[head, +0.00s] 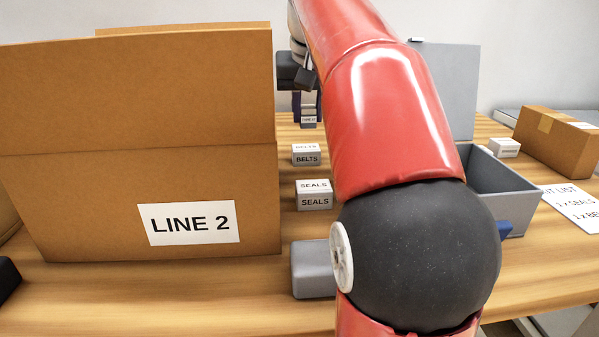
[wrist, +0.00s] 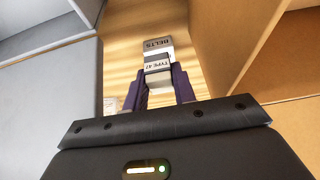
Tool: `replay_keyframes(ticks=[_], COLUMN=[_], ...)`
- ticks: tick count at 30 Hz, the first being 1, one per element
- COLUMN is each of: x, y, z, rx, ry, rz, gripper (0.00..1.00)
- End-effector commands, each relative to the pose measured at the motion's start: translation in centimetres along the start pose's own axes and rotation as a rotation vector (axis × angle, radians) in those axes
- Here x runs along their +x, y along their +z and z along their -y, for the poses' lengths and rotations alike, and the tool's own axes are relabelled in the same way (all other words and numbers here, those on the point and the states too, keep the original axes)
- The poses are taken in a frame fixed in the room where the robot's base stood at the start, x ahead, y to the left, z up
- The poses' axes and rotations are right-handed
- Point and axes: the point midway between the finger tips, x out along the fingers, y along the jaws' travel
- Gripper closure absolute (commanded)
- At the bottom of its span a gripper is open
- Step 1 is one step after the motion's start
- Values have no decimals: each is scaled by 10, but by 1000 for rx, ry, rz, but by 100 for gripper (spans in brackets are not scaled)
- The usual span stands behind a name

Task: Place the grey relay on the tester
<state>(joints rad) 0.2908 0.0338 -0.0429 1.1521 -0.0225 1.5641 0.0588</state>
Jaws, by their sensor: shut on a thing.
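The grey relay (wrist: 158,78) is a small block with a white label that seems to read TYPE 47. My gripper (wrist: 159,72) is shut on it, with one dark purple finger on each side. In the head view my gripper (head: 308,104) hangs beyond the large carton, with the relay (head: 309,124) low between the fingers. Whether the relay touches the table is unclear. I cannot pick out the tester for certain. A grey block (head: 312,270) at the front is partly hidden by my arm.
White boxes marked BELTS (head: 306,158) and SEALS (head: 314,201) stand on the table (head: 265,270). The tall LINE 2 carton (head: 110,180) blocks the left. A grey bin (head: 505,190), a brown box (head: 560,140) and a printed list (head: 575,205) are at the right.

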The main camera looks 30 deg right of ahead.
Motion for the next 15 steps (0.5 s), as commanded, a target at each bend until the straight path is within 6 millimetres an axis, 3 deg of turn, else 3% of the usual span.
replay_keyframes(ticks=[1, 6, 15], x=[17, 50, 78], y=[8, 21, 33], z=[0, 0, 0], rx=[0, 0, 1], ry=[0, 0, 0], rz=[3, 1, 2], gripper=[96, 96, 96])
